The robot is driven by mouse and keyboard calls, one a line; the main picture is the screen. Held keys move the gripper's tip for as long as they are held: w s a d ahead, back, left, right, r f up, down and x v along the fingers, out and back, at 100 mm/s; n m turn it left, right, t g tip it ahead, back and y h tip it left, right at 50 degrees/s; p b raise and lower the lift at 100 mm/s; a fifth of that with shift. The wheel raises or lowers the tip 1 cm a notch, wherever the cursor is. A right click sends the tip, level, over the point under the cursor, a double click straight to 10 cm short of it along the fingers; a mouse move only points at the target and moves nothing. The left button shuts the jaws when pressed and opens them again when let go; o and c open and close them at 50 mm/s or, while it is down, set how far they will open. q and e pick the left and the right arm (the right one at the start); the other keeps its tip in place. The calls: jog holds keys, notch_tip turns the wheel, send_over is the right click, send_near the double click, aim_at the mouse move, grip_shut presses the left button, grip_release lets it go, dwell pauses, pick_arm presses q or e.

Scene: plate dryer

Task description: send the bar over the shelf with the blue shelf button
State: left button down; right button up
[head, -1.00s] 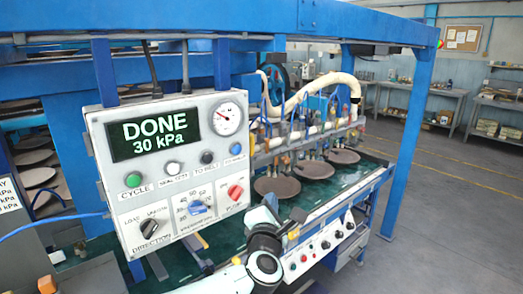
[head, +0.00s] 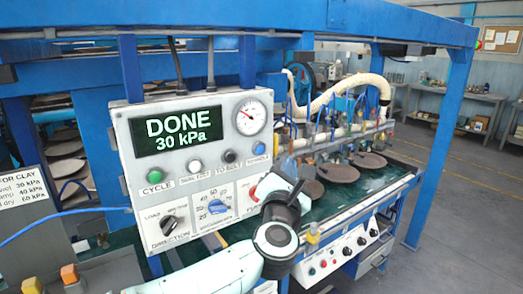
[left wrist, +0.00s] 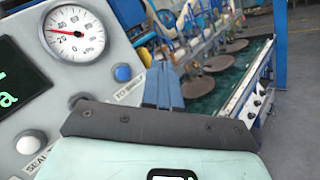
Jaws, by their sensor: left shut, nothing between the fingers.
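The blue shelf button (head: 258,149) is at the right end of the button row on the grey control panel (head: 140,200). It also shows in the left wrist view (left wrist: 122,73). My left gripper (head: 288,166) is just right of and below the button in the head view. Its blue fingers (left wrist: 163,88) are shut and empty, apart from the button and to its right in the left wrist view. The bar (head: 330,139), with hoses and suction fittings, stands over the round brown plates (head: 341,172) behind the panel. My right gripper is not in view.
The panel's display (head: 180,130) reads DONE 30 kPa. A black button (head: 230,156) sits left of the blue one. A dial gauge (head: 251,117) is above. A blue frame beam (head: 330,22) crosses overhead. Open floor (head: 480,200) lies at right.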

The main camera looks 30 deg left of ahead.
aim_at(266, 156)
pick_arm(q)
jog(key=shift+w+a, duration=0.45)
jog(key=shift+a, duration=0.65)
jog(key=shift+w+a, duration=0.5)
jog(key=shift+a, duration=0.65)
jog(key=shift+w+a, duration=0.45)
jog(key=shift+a, duration=0.65)
jog(key=shift+a, duration=0.1)
jog(key=shift+w+a, duration=0.15)
jog(key=shift+a, duration=0.15)
